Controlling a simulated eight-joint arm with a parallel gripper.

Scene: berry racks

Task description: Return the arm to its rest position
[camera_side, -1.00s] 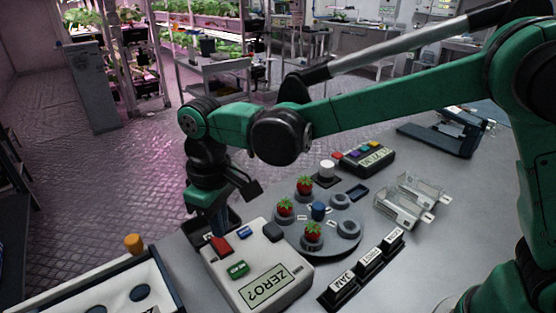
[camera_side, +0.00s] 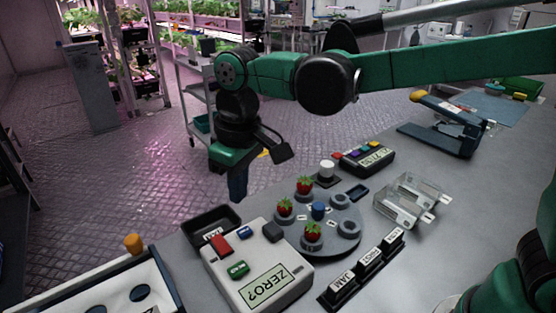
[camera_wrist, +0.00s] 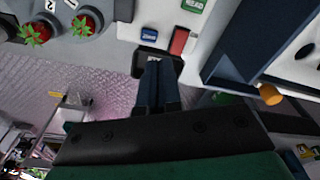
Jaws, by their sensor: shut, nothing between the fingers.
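My gripper (camera_side: 238,188) is shut and empty. In the side view it hangs pointing down in the air, above and behind the white button box (camera_side: 250,283) and the small black tray (camera_side: 207,225). In the wrist view my gripper (camera_wrist: 158,108) shows as two dark fingers side by side, with the black tray (camera_wrist: 150,68) just past their tips. My green arm reaches in from the right above the table. The gripper touches nothing that I can see.
A grey turntable (camera_side: 345,243) holds several strawberries (camera_side: 312,232) and a blue knob. Black label blocks (camera_side: 343,286), clear boxes (camera_side: 427,185) and a colored-button box (camera_side: 368,158) stand on the table. A white rack (camera_side: 95,292) with round holes is at front left.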

